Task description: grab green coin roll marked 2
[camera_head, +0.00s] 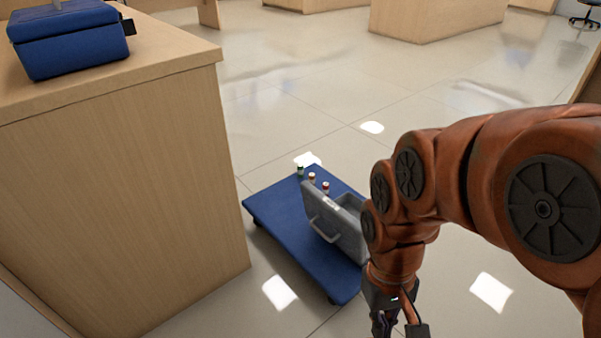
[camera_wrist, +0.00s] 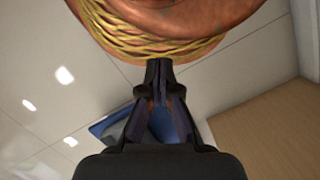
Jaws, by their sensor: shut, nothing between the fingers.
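My gripper (camera_head: 386,326) is at the bottom of the head view, to the right of and apart from the cart. The wrist view shows its fingers (camera_wrist: 159,80) together and empty, with part of the blue cart (camera_wrist: 104,127) behind them.
A wooden counter (camera_head: 120,190) fills the left, with a blue bag (camera_head: 72,42) on top. Tiled floor (camera_head: 290,110) lies open beyond the cart. More wooden counters (camera_head: 430,18) stand at the back.

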